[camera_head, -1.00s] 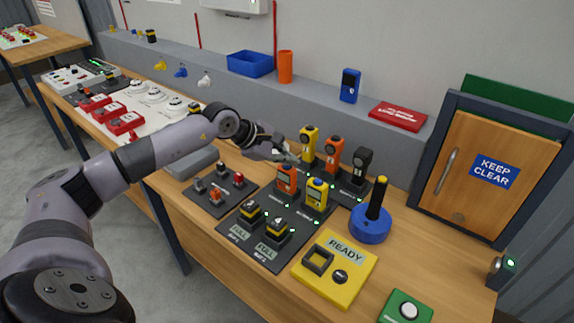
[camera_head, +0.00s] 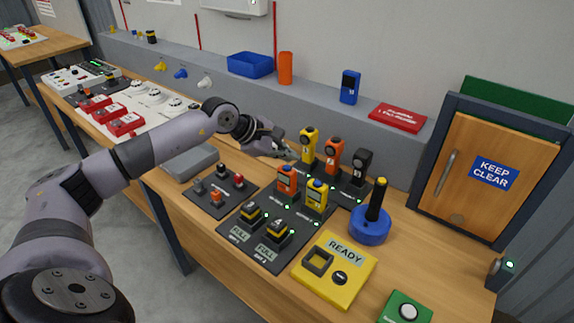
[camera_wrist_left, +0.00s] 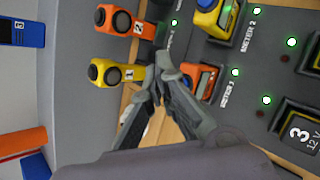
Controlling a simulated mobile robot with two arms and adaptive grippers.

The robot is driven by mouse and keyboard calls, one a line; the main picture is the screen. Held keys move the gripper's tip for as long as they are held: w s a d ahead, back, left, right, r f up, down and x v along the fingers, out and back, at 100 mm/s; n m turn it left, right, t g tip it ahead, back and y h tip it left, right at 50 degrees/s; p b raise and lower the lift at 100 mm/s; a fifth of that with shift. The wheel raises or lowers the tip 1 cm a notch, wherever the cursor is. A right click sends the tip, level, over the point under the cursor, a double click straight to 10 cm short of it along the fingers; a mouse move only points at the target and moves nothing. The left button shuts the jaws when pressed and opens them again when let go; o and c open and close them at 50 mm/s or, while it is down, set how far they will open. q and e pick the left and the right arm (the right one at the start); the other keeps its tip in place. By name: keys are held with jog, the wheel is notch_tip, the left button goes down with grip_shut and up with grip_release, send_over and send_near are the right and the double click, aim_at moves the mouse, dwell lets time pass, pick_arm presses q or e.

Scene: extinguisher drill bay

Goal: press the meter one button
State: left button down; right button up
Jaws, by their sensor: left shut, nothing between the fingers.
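Meter one is an orange handheld meter (camera_head: 287,179) with a small display, upright in a dark dock on the bench. In the left wrist view, the orange meter (camera_wrist_left: 206,80) sits beside the "METER 1" label, and my finger covers part of it. I cannot make out its button. My left gripper (camera_head: 288,154) is shut and empty, just behind and above meter one in the head view. In the left wrist view, the fingertips (camera_wrist_left: 162,68) are close to the meter's edge; I cannot tell whether they touch it. My right gripper is not in view.
A yellow meter (camera_head: 317,194) labelled "METER 2" stands right beside meter one. Yellow (camera_head: 309,146), orange (camera_head: 333,154) and black (camera_head: 361,168) handheld devices stand close behind. Battery packs (camera_head: 277,231) sit in front. A blue-based joystick (camera_head: 371,227) stands to the right.

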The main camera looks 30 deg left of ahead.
aim_at(288, 168)
pick_arm(q)
notch_tip(288, 168, up, 5)
jog(key=shift+r+p, duration=0.1)
jog(key=shift+p, duration=0.95)
